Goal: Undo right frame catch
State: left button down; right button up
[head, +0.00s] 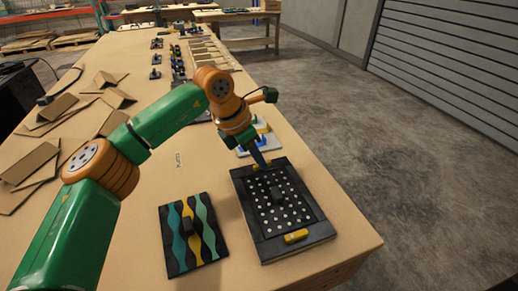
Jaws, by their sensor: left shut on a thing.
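The led console (244,215) is a black framed board with rows of white dots and a dark block (277,195) in its middle. It lies flat near the table's front right corner. A yellow catch (296,236) sits on its near edge. Another yellow catch (268,163) shows at its far edge, partly hidden by my gripper. My left gripper (260,165) points down at that far edge and is shut on the far catch. The fingertips are small here and partly cover it. My right gripper is not in view.
A striped wavy panel (188,235) with a dark knob lies left of the console. A white board with blue and yellow parts (262,138) lies behind it. Cardboard pieces (40,165) lie at left. The table (345,245) is bare right of the console, up to its edge.

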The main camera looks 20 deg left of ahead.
aim_at(247, 171)
pick_arm(q)
jog(key=shift+w+m+p, duration=0.15)
jog(key=shift+m+p, duration=0.65)
jog(key=shift+m, duration=0.1)
jog(key=c, duration=0.9)
grip_release()
jog(key=shift+o, duration=0.2)
jog(key=b+v, duration=0.1)
jog(key=v, duration=0.6)
jog(key=shift+w, duration=0.2)
jog(key=shift+a, duration=0.15)
